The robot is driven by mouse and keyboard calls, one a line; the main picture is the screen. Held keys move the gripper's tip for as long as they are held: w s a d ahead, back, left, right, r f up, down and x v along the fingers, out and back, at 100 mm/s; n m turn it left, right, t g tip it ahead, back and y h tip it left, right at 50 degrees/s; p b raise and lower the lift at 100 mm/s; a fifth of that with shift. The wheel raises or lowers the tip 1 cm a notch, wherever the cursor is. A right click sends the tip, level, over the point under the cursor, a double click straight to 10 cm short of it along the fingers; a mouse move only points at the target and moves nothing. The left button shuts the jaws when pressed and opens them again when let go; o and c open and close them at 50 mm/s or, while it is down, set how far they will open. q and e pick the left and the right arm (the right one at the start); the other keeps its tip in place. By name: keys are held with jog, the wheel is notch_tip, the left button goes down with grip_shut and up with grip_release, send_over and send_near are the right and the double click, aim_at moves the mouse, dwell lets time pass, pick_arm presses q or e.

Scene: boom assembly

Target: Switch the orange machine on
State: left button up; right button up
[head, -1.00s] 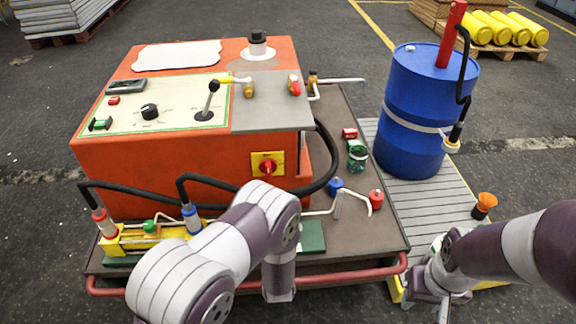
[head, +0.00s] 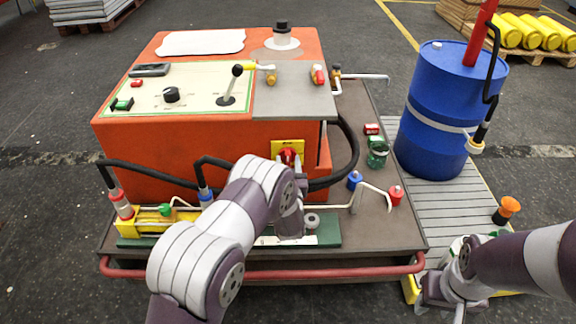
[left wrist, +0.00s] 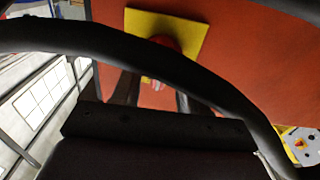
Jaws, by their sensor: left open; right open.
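The orange machine (head: 180,165) stands on a brown wheeled cart. On its front is a red rotary switch (head: 287,156) on a yellow plate (head: 276,147). My left gripper (head: 292,168) is at the switch, partly hidden by my own arm in the head view. In the left wrist view its open fingers (left wrist: 155,92) point toward the red switch (left wrist: 163,41) and yellow plate (left wrist: 190,28). A black cable (left wrist: 130,50) crosses in front and hides part of the switch; I cannot tell whether the fingers touch it. My right gripper (head: 440,303) is low at the right, open and empty.
Black hoses (head: 352,150) run beside the machine. A yellow block with hose fittings (head: 155,218) lies at the cart's left front. A blue drum (head: 440,120) stands on a grey platform at the right. A red rail (head: 270,273) edges the cart.

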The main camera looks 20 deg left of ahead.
pick_arm(q)
grip_shut()
jog(key=shift+m, duration=0.3)
jog(key=m+p, duration=0.1)
jog(key=m, duration=0.2)
jog(key=shift+d+m, duration=0.15)
jog(key=shift+m, duration=0.25)
jog(key=m+p, duration=0.1)
jog(key=m, duration=0.3)
jog(key=shift+d+f+m+p, duration=0.1)
jog(key=shift+m+p, duration=0.15)
jog(key=shift+m, duration=1.3)
jog(key=shift+f+m+p, duration=0.15)
jog(key=shift+m+p, duration=0.1)
jog(key=shift+m, duration=1.35)
jog(key=shift+d+f+m+p, duration=0.1)
jog(key=shift+m+p, duration=0.15)
jog(key=shift+m, duration=1.3)
